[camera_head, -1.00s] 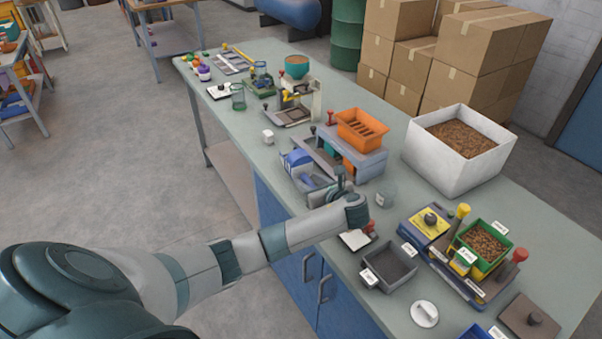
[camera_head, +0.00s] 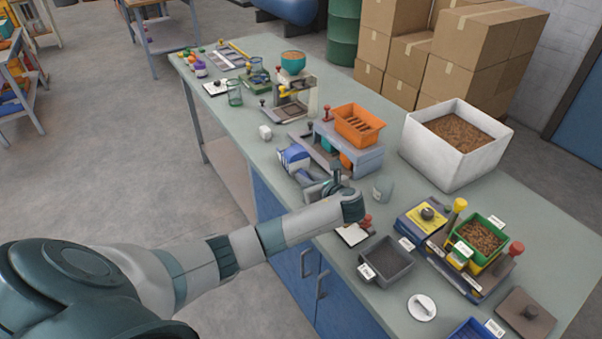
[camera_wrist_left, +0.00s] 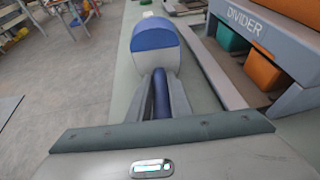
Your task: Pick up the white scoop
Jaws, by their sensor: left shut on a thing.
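The white scoop (camera_wrist_left: 152,62) has a broad white head with a blue section and a dark blue handle. In the head view the scoop (camera_head: 293,156) is beside the grey divider, at the table's left edge. My left gripper (camera_wrist_left: 160,98) is shut on the handle, one grey finger on each side, with the head pointing away from the wrist. In the head view my left gripper (camera_head: 322,188) is low over the table, and the wrist hides part of the handle. I cannot tell whether the scoop touches the table. My right gripper is not in view.
The grey divider (camera_wrist_left: 208,62) stands close to the right of the scoop, with an orange tray (camera_head: 359,124) on top. A small clear cup (camera_head: 382,188) and a dark grey bin (camera_head: 386,262) are near my wrist. A small white object (camera_head: 265,132) stands beyond the scoop.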

